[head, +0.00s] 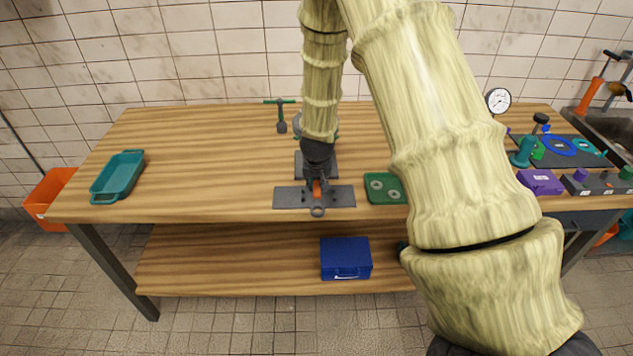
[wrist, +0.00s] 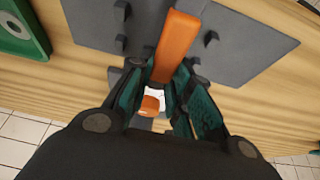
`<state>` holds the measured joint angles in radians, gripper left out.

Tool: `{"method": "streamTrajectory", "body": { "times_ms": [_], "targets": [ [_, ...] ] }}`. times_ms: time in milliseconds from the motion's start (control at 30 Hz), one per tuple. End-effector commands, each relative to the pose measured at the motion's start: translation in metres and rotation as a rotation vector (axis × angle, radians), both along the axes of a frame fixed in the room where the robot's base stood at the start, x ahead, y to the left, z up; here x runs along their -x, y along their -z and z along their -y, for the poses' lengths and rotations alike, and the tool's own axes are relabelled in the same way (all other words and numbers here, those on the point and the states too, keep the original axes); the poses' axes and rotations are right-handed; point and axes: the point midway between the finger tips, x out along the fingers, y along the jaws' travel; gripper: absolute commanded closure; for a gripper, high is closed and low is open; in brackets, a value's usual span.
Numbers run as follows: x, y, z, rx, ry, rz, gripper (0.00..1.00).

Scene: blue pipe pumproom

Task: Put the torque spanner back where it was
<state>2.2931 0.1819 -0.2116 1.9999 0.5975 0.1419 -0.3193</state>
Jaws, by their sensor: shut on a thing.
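The torque spanner shows in the wrist view as an orange bar (wrist: 178,45) with a white patch and another orange part between my fingers. In the head view only a little orange shows at my gripper (head: 317,184), with a grey ring-shaped end (head: 317,211) just below it. My gripper, also in the wrist view (wrist: 160,95), is shut on the spanner. It is over a dark grey plate (head: 288,198) with small upright pegs (wrist: 211,38) near the bench's front edge. I cannot tell whether the spanner touches the plate.
A green plate (head: 374,198) with round pieces lies right of the grey plate. A teal tray (head: 118,176) is at the bench's left. A green-handled tool (head: 281,116) stands behind. A purple block (head: 541,182) is at the right. The bench (head: 200,165) between tray and plate is clear.

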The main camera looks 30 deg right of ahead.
Motion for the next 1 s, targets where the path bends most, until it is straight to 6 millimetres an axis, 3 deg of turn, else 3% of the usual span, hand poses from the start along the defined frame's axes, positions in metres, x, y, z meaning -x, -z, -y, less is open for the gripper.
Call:
{"method": "streamTrajectory", "body": {
  "times_ms": [200,600,633,733,1000],
  "targets": [
    [0.000,0.015,0.001,-0.001,0.001,0.002,1.00],
    [0.000,0.020,0.001,0.000,0.001,0.001,1.00],
    [0.000,0.019,0.001,0.000,0.001,0.001,0.75],
    [0.000,0.019,0.001,0.000,0.001,0.001,0.58],
    [0.000,0.019,0.000,0.000,0.001,0.001,0.58]
  ]
}}
